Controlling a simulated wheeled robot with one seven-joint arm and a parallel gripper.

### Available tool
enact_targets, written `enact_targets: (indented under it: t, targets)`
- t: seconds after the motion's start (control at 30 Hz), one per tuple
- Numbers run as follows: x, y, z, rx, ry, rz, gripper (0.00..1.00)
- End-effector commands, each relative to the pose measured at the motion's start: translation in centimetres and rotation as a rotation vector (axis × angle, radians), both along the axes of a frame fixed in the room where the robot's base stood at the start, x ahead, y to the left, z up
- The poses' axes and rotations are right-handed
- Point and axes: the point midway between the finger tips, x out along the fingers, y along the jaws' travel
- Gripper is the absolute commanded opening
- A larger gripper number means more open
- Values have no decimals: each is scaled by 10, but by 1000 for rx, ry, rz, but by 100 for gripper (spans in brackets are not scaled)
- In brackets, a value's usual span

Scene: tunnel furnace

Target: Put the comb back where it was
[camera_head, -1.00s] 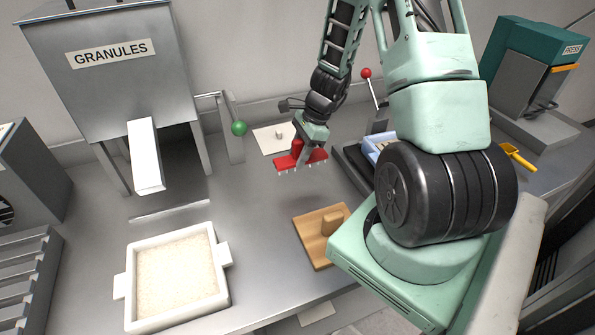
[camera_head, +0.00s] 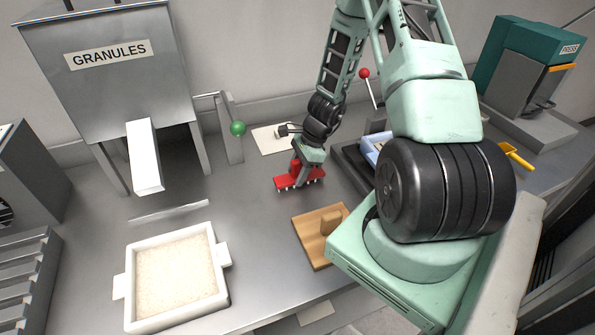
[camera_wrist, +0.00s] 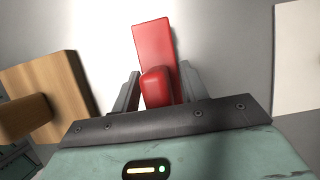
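The red comb (camera_head: 300,181) lies low at the bench top, teeth showing along its front edge. Its contact with the bench is hard to judge. My gripper (camera_head: 303,172) is right over it with the fingers around the handle. In the wrist view, the comb's red plate and block handle (camera_wrist: 155,88) sit between the two fingers (camera_wrist: 159,75). A gap shows between handle and right finger; the left finger is very close to the handle. The fingers look parted, so the gripper seems open.
A wooden block with a handle (camera_head: 313,252) is just in front of the comb. A pale flat plate (camera_head: 267,139) lies behind. A white tray of granules (camera_head: 126,287) stands front left, below the granules hopper (camera_head: 112,90). The bench between tray and comb is clear.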

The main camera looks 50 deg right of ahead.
Motion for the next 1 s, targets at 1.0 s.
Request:
enact_targets:
  t: [1.0]
  targets:
    - [-17,-35,97,-3,-2,0,61]
